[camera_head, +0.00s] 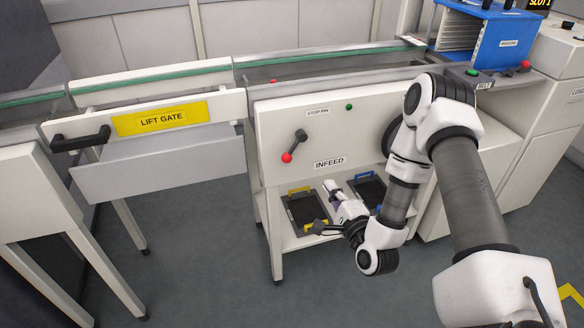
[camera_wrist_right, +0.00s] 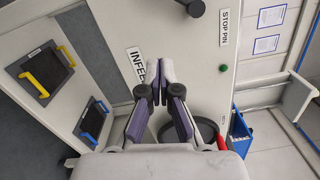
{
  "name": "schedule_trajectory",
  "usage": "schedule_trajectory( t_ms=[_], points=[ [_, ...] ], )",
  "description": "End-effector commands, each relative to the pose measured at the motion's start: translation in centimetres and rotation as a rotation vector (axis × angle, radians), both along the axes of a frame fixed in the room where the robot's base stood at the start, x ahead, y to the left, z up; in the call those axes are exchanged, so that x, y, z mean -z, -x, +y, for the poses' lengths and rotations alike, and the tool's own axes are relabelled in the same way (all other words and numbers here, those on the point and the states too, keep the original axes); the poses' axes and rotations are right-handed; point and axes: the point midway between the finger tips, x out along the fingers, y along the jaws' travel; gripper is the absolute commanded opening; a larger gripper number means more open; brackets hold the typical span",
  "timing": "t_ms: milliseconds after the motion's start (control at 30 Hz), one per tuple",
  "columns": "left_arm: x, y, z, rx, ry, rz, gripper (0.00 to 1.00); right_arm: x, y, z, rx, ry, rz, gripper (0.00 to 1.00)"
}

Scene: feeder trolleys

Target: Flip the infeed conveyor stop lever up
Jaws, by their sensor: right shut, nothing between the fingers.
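The stop lever (camera_head: 295,147) is on the white infeed panel (camera_head: 370,107), above and left of the INFEED label (camera_head: 329,162). Its dark arm hangs down and slightly left from its pivot, ending in a red knob (camera_head: 287,157). My right gripper (camera_head: 329,186) is shut and empty, below the INFEED label and to the lower right of the knob, apart from it. In the right wrist view its purple-padded fingers (camera_wrist_right: 155,75) meet in front of the INFEED label. A dark part of the lever (camera_wrist_right: 192,7) shows at that view's top edge; the knob is out of frame. My left gripper is not in view.
The STOP PIN label (camera_head: 317,113) and a green light (camera_head: 349,107) are above the lever. A dark ring (camera_head: 391,136) is on the panel's right, partly behind my right arm. Trays (camera_head: 306,210) lie on the shelf below. A lift gate (camera_head: 160,118) stands left.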

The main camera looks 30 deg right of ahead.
Motion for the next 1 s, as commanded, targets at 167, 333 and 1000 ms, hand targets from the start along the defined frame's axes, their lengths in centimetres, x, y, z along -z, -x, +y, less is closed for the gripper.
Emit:
schedule_trajectory(
  t_ms=[167, 333, 1000],
  points=[
    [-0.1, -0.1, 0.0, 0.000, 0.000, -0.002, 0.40, 0.0, 0.0, 0.0, -0.001, 0.002, 0.002, 0.00],
    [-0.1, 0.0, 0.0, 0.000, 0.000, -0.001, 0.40, -0.1, -1.0, -0.1, -0.002, 0.004, 0.000, 0.00],
    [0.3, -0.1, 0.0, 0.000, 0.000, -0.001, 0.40, -0.9, -11.3, 1.4, -0.004, 0.003, 0.003, 0.00]
  ],
)
